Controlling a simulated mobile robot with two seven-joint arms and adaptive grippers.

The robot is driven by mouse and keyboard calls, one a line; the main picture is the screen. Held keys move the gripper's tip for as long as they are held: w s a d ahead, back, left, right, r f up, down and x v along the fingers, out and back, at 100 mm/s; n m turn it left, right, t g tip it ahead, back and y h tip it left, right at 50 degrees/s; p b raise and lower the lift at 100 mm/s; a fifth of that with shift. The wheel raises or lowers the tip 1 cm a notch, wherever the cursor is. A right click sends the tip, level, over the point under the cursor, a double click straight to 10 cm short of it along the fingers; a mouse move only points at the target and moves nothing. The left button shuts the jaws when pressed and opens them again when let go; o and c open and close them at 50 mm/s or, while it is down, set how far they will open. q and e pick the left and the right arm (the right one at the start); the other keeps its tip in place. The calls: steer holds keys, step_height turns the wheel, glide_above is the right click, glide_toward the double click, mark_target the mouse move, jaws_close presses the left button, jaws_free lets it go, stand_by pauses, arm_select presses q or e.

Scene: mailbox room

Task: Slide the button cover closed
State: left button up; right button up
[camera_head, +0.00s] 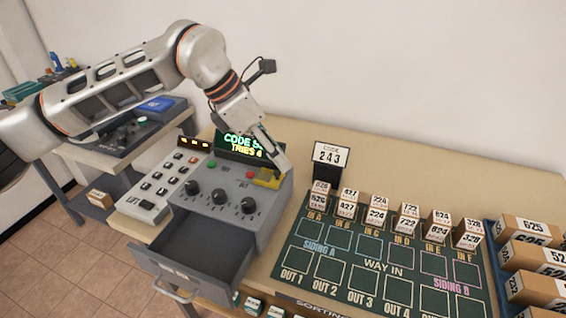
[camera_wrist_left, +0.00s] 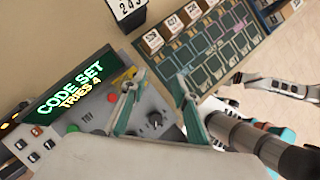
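The yellow button cover (camera_head: 266,180) is on the right of the grey control box's top (camera_head: 225,190). A red button (camera_head: 249,174) shows uncovered to its left. My left gripper (camera_head: 279,162) reaches down at the cover's right side. I cannot tell whether it touches the cover. In the left wrist view, its two teal fingers (camera_wrist_left: 157,85) stand apart with nothing between them. The cover (camera_wrist_left: 121,76) shows there partly behind one finger, near the red button (camera_wrist_left: 111,97).
A lit display (camera_head: 250,146) reads "CODE SET, TRIES 4". Dark knobs (camera_head: 219,196) line the box's front, above an open drawer (camera_head: 200,250). A keypad (camera_head: 165,185) is at the left. A code sign (camera_head: 331,154) and green sorting board (camera_head: 380,265) are at the right.

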mark_target(276, 172)
arm_select(q)
steer(key=w+a+y, duration=0.2)
steer(key=a, duration=0.2)
steer(key=shift+n, duration=0.3)
steer(key=x, duration=0.4)
steer(key=d+x, duration=0.1)
steer(key=x, duration=0.2)
steer(key=shift+w+r, duration=0.2)
steer(key=shift+w, duration=0.15)
